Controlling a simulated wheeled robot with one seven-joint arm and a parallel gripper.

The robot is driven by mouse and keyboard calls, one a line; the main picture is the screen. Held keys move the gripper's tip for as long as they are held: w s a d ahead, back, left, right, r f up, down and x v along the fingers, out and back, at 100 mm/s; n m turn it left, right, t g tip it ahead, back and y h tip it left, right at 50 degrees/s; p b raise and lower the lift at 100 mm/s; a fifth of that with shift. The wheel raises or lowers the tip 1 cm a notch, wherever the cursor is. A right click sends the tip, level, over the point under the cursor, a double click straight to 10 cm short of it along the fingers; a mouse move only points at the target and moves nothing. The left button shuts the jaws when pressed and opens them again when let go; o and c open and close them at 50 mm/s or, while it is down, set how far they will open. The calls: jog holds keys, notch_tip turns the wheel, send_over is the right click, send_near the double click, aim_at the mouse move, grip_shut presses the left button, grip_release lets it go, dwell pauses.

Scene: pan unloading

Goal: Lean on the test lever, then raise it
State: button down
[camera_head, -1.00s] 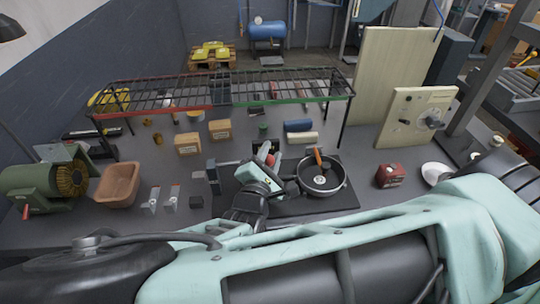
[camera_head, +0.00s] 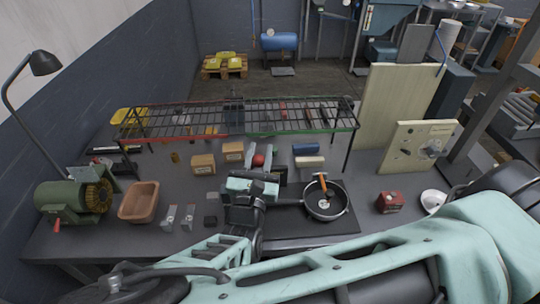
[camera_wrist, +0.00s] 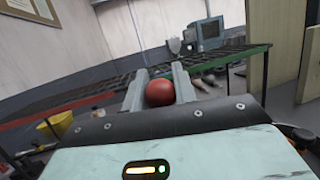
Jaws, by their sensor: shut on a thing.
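The test lever shows only as a round red knob (camera_head: 258,160), in the middle of the bench behind the dark mat. My gripper (camera_head: 261,154) points away toward the rack, with one grey finger on each side of the knob. In the wrist view the red knob (camera_wrist: 160,93) sits between the two fingertips (camera_wrist: 159,84), and my gripper is shut on it. The lever's shaft and pivot are hidden behind my gripper, so its angle cannot be told.
A dark pan (camera_head: 325,213) with an orange-handled tool (camera_head: 323,183) stands just right of my gripper. A wire rack (camera_head: 290,115) spans the bench behind. Cardboard boxes (camera_head: 203,164) stand to the left, a red box (camera_head: 390,202) to the right.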

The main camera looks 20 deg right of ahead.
jog(key=w+a+r+n+t+y+p, duration=0.1)
jog(key=w+a+r+n+y, duration=0.1)
jog(key=a+n, duration=0.3)
jog(key=shift+a+r+n+t+p, duration=0.3)
jog(key=shift+a+r+t+p, duration=0.1)
jog(key=shift+a, duration=0.1)
jog(key=c, duration=1.1)
grip_release()
jog(key=shift+s, duration=0.1)
